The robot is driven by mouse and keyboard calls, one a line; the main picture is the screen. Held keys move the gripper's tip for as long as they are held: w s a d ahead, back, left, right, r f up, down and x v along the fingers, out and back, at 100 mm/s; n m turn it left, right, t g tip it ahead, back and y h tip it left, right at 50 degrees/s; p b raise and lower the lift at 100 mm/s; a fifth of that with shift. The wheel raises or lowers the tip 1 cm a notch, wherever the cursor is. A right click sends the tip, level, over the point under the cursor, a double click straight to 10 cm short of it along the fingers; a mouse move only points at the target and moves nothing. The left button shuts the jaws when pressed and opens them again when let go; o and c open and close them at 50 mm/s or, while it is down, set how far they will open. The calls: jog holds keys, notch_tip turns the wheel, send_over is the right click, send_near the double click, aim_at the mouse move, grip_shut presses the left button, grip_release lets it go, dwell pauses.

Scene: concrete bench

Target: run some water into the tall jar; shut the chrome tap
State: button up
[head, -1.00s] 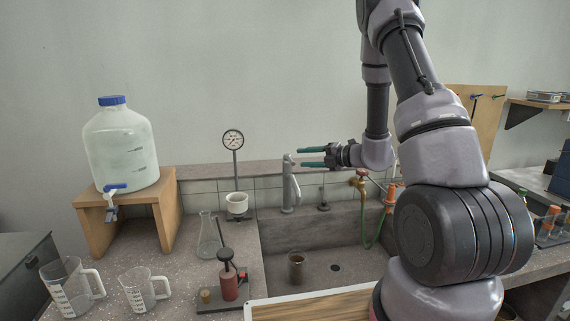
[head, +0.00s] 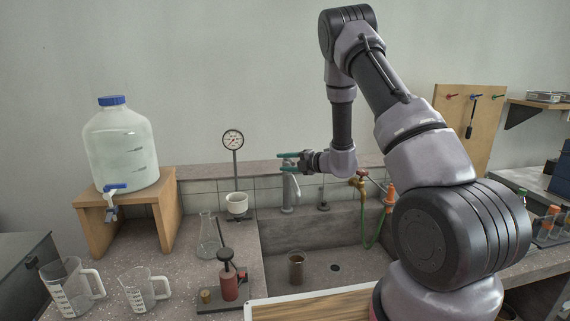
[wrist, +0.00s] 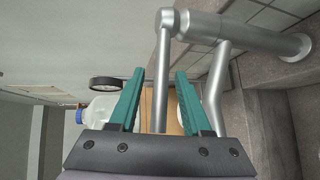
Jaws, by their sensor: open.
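The chrome tap (head: 289,193) stands upright at the back left of the sink, and its body, thin lever and spout also show in the wrist view (wrist: 255,35). My gripper (head: 284,161) is at the top of the tap with its green fingers pointing left. In the wrist view my gripper (wrist: 160,73) is open, and the tap's lever (wrist: 162,85) shows between the two fingers, apart from both. The tall jar (head: 296,268), clear and brownish, stands upright in the sink below the tap. I see no water stream, and its water level is unclear.
A brass tap (head: 360,181) with a green hose is right of the chrome tap. A gauge (head: 233,140) on a stand and a white cup are to its left. A large water bottle (head: 120,150), a flask (head: 208,238) and two measuring jugs (head: 145,290) stand farther left.

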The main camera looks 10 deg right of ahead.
grip_shut()
dwell(1.5)
